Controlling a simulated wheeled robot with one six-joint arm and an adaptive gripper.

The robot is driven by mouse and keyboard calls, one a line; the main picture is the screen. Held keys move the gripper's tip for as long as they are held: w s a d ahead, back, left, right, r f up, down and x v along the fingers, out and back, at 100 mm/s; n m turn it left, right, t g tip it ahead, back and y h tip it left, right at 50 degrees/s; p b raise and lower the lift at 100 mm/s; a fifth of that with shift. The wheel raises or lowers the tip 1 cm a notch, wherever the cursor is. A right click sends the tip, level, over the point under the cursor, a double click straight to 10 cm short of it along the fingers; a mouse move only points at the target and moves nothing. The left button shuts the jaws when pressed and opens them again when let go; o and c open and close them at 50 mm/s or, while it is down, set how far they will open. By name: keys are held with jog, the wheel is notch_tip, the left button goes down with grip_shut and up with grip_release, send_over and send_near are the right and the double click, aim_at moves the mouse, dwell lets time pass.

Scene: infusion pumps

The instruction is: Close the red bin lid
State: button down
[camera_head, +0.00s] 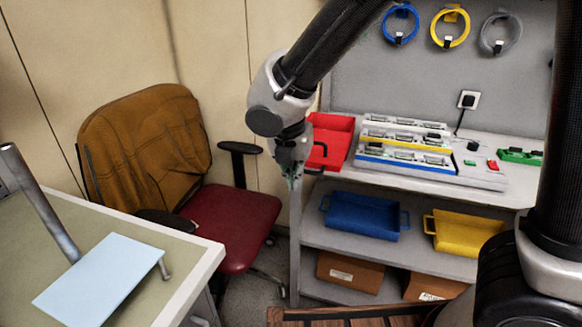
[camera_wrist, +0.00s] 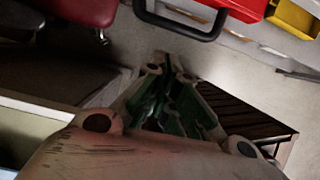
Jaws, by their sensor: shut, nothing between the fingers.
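The red bin (camera_head: 333,138) stands at the left end of the top shelf. A black handle (camera_head: 318,156) shows at its front left, and my arm hides part of its left side. I cannot tell the lid apart from the bin body clearly. My gripper (camera_head: 291,182) points down, shut and empty, just left of the red bin and apart from it. In the wrist view the red bin (camera_wrist: 240,7) is cut off by the top edge, its dark handle (camera_wrist: 185,30) sticks out beyond my fingertips (camera_wrist: 168,68), and a gap shows between them.
The shelf unit (camera_head: 440,265) also holds a blue bin (camera_head: 362,216), a yellow bin (camera_head: 462,232) and cardboard boxes (camera_head: 350,270). Racks (camera_head: 405,145) stand right of the red bin. A red-seated chair (camera_head: 230,220) and a table (camera_head: 190,262) are at left.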

jog(key=shift+w+d+f, duration=0.1)
jog(key=shift+w+d, duration=0.1)
jog(key=shift+w, duration=0.3)
jog(key=shift+w+d+f, duration=0.1)
jog(key=shift+w+d, duration=0.05)
jog(key=shift+w, duration=0.3)
jog(key=shift+w, duration=0.1)
jog(key=w+d, duration=0.2)
jog(key=w, duration=0.3)
jog(key=w+d, duration=0.1)
jog(key=w, duration=0.4)
jog(key=w+d, duration=0.2)
jog(key=w, duration=0.3)
jog(key=shift+w+d, duration=0.3)
jog(key=shift+d, duration=0.05)
